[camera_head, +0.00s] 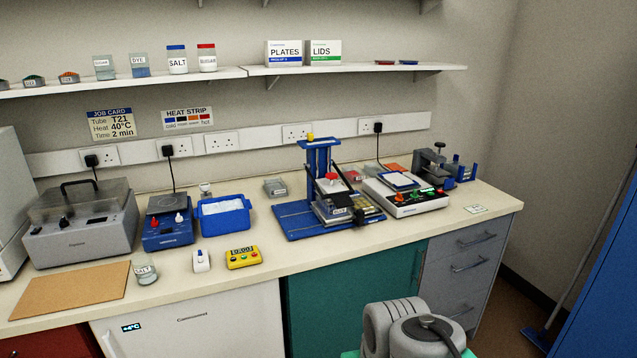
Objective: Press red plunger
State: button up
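A small red plunger-like cap (331,177) shows on the blue stand (319,158) on the bench, right of centre. Below it is a pale and dark block with a clear tray; small details are too fine to tell. The stand has a yellow knob (310,137) on top and rests on a blue base plate (295,222). My gripper is not in view. Grey rounded parts of my arm show at the bottom, right of centre, in front of the bench and apart from the stand.
Right of the stand is a white console (405,203) with coloured knobs. Left are a blue tub (224,218), a yellow timer (243,258) and a blue heater (167,226). A shelf (300,69) runs above. The bench front (330,255) before the stand is mostly clear.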

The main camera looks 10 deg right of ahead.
aim_at(332, 177)
jog(key=u, duration=0.5)
jog(key=k, duration=1.05)
jog(key=u, duration=0.05)
jog(key=i, duration=0.45)
jog(key=z, duration=0.7)
jog(key=i, duration=0.85)
jog(key=u, duration=0.8)
jog(key=i, duration=0.7)
jog(key=u, duration=0.8)
